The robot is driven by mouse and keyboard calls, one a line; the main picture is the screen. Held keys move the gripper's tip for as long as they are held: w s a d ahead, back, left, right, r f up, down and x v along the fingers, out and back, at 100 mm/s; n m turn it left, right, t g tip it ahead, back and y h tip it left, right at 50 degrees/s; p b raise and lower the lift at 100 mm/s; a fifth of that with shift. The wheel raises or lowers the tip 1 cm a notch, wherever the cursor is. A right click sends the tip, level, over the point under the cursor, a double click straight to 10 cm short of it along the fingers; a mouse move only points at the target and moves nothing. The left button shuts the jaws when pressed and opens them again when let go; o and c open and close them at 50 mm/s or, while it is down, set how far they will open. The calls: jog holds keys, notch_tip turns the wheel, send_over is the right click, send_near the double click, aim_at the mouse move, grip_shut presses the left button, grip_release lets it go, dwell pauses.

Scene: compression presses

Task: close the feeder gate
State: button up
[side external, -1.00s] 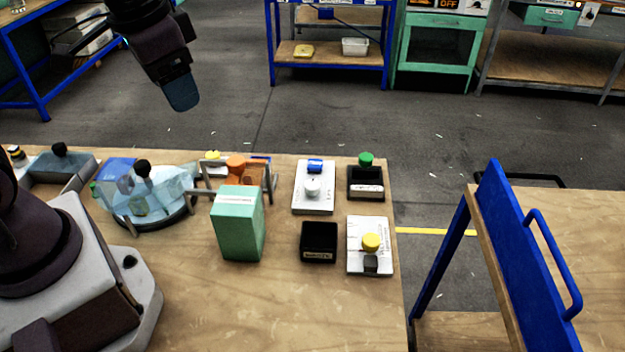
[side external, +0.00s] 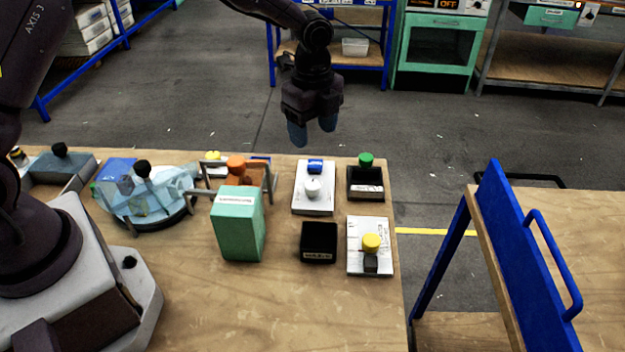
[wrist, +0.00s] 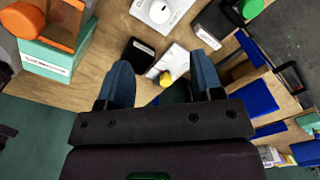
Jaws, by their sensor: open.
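My gripper (side external: 313,131) hangs in the air above the far edge of the bench, open and empty. In the wrist view its two blue fingers (wrist: 162,84) are spread apart. No part is clearly marked as the feeder gate. A metal frame with an orange knob (side external: 236,165) stands behind the green box (side external: 240,228); the orange knob is also at the upper left of the wrist view (wrist: 28,22). A round, clear-covered unit with a black knob (side external: 142,168) stands left of it. A grey tray (side external: 84,168) with a black knob is at the far left.
Right of the green box are a white plate with a white knob (side external: 313,188), a black tray with a green knob (side external: 366,159), an open black box (side external: 319,240) and a white plate with a yellow knob (side external: 371,242). The front bench surface is clear. A blue-railed cart (side external: 525,250) stands right.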

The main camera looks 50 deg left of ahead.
aim_at(313, 184)
notch_tip(313, 184, down, 13)
dwell(0.5)
jog(key=c, duration=0.9)
